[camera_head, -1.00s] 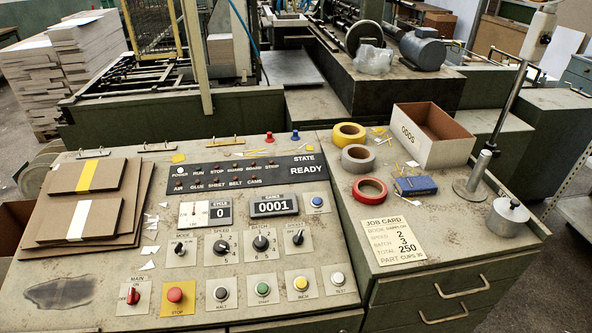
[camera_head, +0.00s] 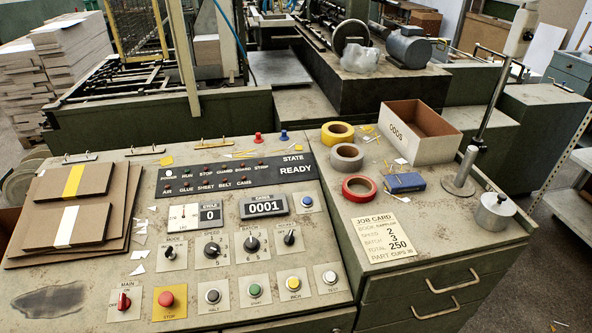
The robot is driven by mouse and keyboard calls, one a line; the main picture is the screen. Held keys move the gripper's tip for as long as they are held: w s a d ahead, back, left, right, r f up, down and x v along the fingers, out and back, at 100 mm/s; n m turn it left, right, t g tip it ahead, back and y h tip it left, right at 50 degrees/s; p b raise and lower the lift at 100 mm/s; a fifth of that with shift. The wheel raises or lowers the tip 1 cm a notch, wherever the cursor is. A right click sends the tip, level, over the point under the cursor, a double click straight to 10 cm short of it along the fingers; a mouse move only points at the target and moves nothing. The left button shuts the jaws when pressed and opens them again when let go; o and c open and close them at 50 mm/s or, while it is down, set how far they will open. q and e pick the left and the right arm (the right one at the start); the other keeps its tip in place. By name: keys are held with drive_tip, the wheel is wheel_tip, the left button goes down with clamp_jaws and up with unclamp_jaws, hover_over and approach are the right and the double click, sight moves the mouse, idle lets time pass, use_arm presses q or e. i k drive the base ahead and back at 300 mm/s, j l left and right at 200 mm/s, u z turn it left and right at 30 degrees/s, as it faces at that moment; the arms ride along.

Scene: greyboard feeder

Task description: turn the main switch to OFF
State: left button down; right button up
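The main switch (camera_head: 124,301) is a red rotary knob on a pale plate at the lower left of the control panel. Its plate carries the label MAIN with ON above the knob. The knob looks close to upright; its exact pointing is too small to read for certain. The red STOP button (camera_head: 166,299) on a yellow plate sits just to its right. Neither of my grippers is in the picture.
Brown boards (camera_head: 110,180) lie on the panel's left above the switch. Tape rolls (camera_head: 346,157), an ODDS box (camera_head: 420,133), a blue box (camera_head: 405,182) and a metal weight (camera_head: 495,211) stand on the right-hand top. The space around the switch is clear.

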sight(124, 302)
drive_tip(key=u, duration=1.6)
